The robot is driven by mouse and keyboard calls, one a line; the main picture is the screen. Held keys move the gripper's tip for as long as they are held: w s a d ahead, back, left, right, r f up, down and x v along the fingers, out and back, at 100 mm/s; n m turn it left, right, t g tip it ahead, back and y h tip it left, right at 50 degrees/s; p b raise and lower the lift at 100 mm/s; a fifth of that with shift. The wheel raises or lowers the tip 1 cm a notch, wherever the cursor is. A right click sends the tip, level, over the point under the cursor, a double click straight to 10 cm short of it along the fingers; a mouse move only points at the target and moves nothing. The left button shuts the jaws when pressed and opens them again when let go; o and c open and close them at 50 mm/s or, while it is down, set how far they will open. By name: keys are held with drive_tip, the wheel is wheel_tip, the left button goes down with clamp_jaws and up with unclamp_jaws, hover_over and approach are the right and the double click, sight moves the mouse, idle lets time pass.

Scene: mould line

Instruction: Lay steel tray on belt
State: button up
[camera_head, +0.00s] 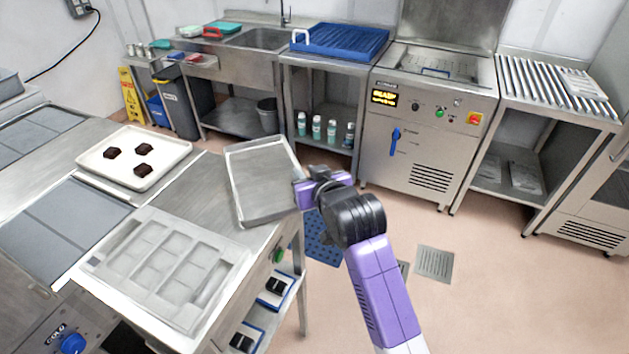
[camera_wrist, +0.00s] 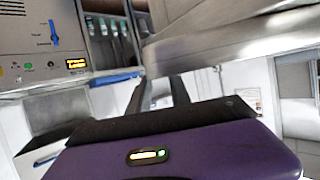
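The steel tray (camera_head: 262,180), shallow and empty, overlaps the far right edge of the steel table and reaches past it. In the wrist view the tray's wall and rim (camera_wrist: 235,40) fill the upper right. My gripper (camera_head: 304,192) is at the tray's right side. In the wrist view its two dark fingers (camera_wrist: 158,85) meet the rim with a narrow gap between them and look shut on it. The tips are partly hidden by the tray. Grey flat panels (camera_head: 65,228), perhaps the belt, lie at the left.
A white mould (camera_head: 165,262) lies on the near part of the steel table (camera_head: 190,196). A cream tray (camera_head: 168,172) with three dark pieces stands behind it. A machine (camera_head: 430,125), a blue tray (camera_head: 340,40) and a roller rack (camera_head: 550,80) line the back. Floor is clear at right.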

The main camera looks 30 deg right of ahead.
drive_tip(key=b+v, duration=0.1)
drive_tip(key=v, duration=1)
drive_tip(key=shift+s, duration=0.25)
drive_tip(key=s+a+f+n+y, duration=0.1)
drive_tip(key=s+f, duration=0.5)
drive_tip(key=s, duration=0.2)
drive_tip(key=s+a+f+n, duration=0.1)
drive_tip(key=s+f, duration=0.4)
drive_tip(key=s, duration=0.4)
drive_tip(key=s+a+r, duration=0.1)
drive_tip(key=s, duration=0.8)
drive_tip(key=s+a+r+t+y, duration=0.1)
drive_tip(key=s+a, duration=0.1)
drive_tip(key=s, duration=0.6)
drive_tip(key=shift+s+t, duration=0.3)
drive_tip(key=shift+s, duration=0.1)
drive_tip(key=shift+o, duration=0.5)
drive_tip(key=shift+s+a+r, duration=0.2)
drive_tip(key=shift+s+r, duration=0.2)
drive_tip(key=shift+s, duration=0.05)
